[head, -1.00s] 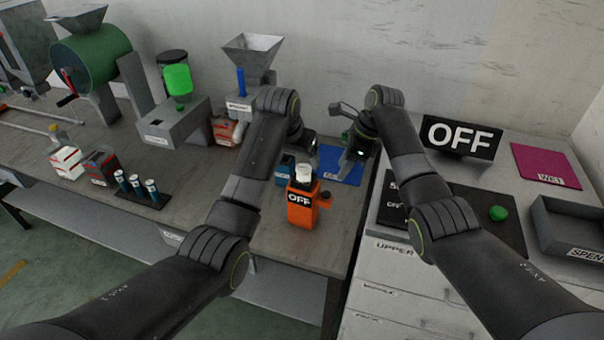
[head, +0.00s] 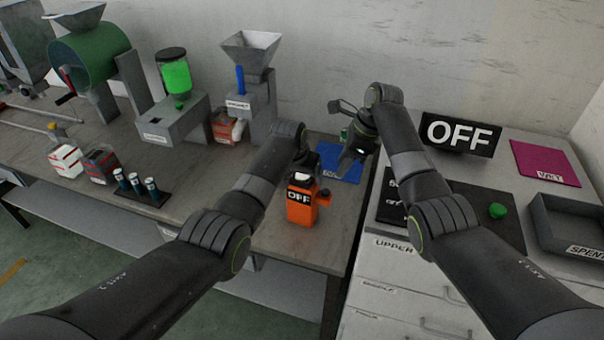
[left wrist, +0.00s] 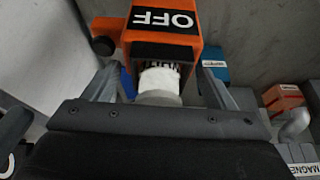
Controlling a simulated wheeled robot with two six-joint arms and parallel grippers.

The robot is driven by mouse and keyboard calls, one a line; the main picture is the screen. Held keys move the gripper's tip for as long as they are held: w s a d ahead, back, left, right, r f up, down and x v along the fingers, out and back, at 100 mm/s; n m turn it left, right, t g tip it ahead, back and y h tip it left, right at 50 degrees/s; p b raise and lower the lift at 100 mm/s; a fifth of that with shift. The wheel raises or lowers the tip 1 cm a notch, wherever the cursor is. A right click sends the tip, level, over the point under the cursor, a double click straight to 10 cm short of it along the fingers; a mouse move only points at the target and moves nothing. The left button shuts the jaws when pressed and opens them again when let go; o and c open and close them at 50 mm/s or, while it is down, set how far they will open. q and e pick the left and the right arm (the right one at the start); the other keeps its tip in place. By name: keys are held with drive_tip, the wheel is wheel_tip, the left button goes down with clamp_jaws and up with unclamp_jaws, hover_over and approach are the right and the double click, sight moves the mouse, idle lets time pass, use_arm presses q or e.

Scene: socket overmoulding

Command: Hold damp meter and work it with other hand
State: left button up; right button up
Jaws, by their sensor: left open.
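The damp meter (head: 301,208) is an orange box standing upright near the front edge of the bench, with a black OFF display and a dark knob at its right side. Its white top piece (left wrist: 160,80) shows in the left wrist view. My left gripper (head: 304,172) is open at the top of the meter, with one finger on each side of the white piece in the left wrist view (left wrist: 160,85). I cannot tell whether the fingers touch it. My right gripper (head: 350,158) hangs empty above the blue mat, apart from the meter; its jaw opening is unclear.
A blue mat (head: 345,172) lies behind the meter. Three vials (head: 137,184) stand in a dark rack at left. A grey hopper machine (head: 250,85) stands behind. At right are an OFF sign (head: 460,134), a magenta mat (head: 545,162) and a SPENT tray (head: 570,232).

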use_arm(q)
drive_tip(key=c, duration=1.2)
drive_tip(key=shift+o, duration=0.2)
use_arm(e)
clamp_jaws()
idle(0.9)
